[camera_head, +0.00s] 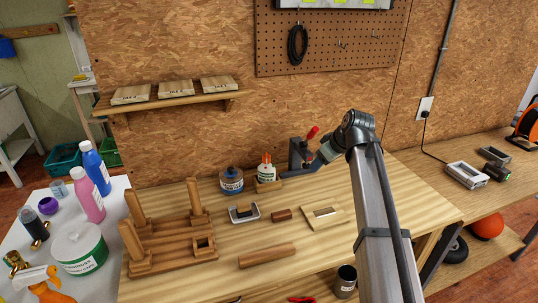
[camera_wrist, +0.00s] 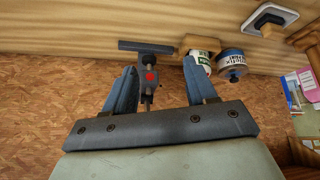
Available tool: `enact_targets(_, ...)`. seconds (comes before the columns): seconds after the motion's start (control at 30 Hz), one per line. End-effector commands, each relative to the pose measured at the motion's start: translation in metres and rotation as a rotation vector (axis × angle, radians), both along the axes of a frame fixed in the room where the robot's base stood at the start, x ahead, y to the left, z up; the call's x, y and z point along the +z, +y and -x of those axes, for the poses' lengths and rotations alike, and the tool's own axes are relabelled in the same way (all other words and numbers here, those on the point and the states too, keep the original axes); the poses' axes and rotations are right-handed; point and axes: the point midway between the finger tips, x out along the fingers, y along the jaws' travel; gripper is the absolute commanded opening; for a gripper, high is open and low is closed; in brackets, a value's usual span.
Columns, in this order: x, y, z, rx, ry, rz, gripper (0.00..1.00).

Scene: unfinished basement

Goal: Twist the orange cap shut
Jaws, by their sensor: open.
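A white glue bottle (camera_head: 265,171) with a green label stands upright at the back of the workbench, in a small wooden holder. Its orange cap (camera_head: 266,157) is on top; how tightly it sits cannot be told. My gripper (camera_head: 287,174) is just right of the bottle, reaching in from the right. In the wrist view, which looks upside down, my gripper (camera_wrist: 160,66) is open with nothing between its blue fingers.
A clamp (camera_head: 296,150) with a red handle stands right behind my gripper. A blue-labelled jar (camera_head: 231,181) is left of the bottle. In front lie a small tray (camera_head: 244,218), wooden blocks and an upturned wooden frame (camera_head: 172,242).

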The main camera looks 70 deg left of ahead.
Motion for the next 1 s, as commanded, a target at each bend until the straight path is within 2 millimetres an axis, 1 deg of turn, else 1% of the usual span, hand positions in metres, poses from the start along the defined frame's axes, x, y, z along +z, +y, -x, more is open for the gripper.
enact_targets(0.03,0.007,0.017,0.025,0.064,-0.01,0.021,0.56)
enact_targets(0.07,0.011,0.025,0.037,0.101,-0.016,0.036,0.56)
enact_targets(0.1,0.019,0.037,0.053,0.155,-0.023,0.055,0.56)
enact_targets(0.13,0.027,0.049,0.063,0.2,-0.028,0.071,0.56)
enact_targets(0.2,0.044,0.068,0.076,0.282,-0.032,0.102,0.56)
enact_targets(0.3,0.063,0.086,0.085,0.363,-0.032,0.131,0.56)
enact_targets(0.4,0.079,0.099,0.089,0.421,-0.031,0.15,0.56)
enact_targets(0.53,0.089,0.107,0.093,0.466,-0.03,0.165,0.56)
enact_targets(0.63,0.09,0.108,0.095,0.481,-0.029,0.17,0.56)
enact_targets(0.77,0.079,0.11,0.099,0.482,-0.028,0.169,0.56)
enact_targets(1.0,0.043,0.12,0.109,0.48,-0.028,0.169,0.56)
